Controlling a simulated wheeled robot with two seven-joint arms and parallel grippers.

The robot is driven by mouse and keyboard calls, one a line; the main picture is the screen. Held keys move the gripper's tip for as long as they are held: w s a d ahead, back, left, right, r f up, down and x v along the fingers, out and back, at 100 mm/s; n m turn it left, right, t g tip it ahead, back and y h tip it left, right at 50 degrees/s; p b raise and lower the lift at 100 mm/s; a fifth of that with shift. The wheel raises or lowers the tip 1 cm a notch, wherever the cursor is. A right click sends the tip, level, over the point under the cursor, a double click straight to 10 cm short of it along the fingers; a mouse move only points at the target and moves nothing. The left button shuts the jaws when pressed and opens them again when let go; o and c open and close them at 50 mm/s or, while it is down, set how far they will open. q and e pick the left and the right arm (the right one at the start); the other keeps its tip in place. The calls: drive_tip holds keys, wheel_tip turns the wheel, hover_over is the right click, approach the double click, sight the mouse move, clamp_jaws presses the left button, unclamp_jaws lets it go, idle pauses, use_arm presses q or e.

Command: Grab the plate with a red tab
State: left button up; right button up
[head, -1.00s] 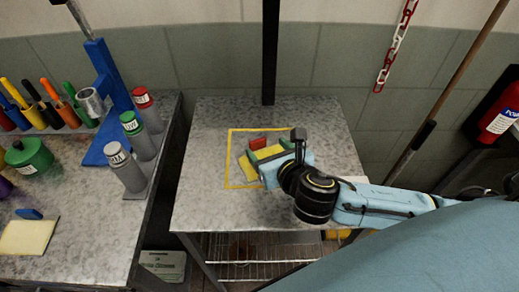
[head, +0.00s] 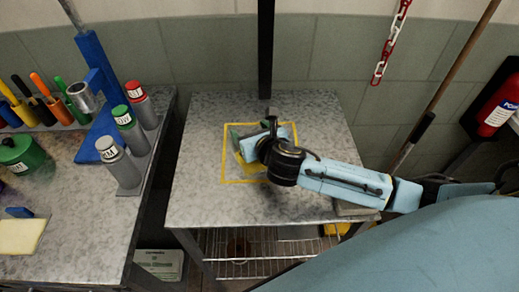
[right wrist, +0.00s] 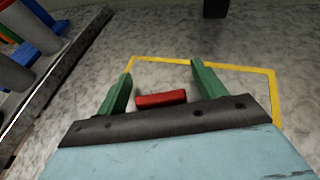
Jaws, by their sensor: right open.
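The red tab (right wrist: 161,98) shows in the right wrist view, lying between the two green fingers of my right gripper (right wrist: 161,78). The fingers are open and stand apart from the tab on both sides. In the head view my right gripper (head: 243,142) is low over the yellow-outlined square on the middle table. A small yellow patch of the plate (head: 240,158) shows beside it. Most of the plate is hidden under the gripper, and the tab is hidden in the head view. My left gripper is out of view.
The yellow outline (head: 224,165) is on the grey middle table (head: 200,200). A black post (head: 265,50) stands behind it. The left table holds a pale plate (head: 20,238) with a blue tab (head: 18,212), several bottles (head: 120,165) and a blue stand (head: 92,60).

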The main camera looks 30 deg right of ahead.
drive_tip(key=shift+r, duration=0.1)
drive_tip(key=c, duration=1.2)
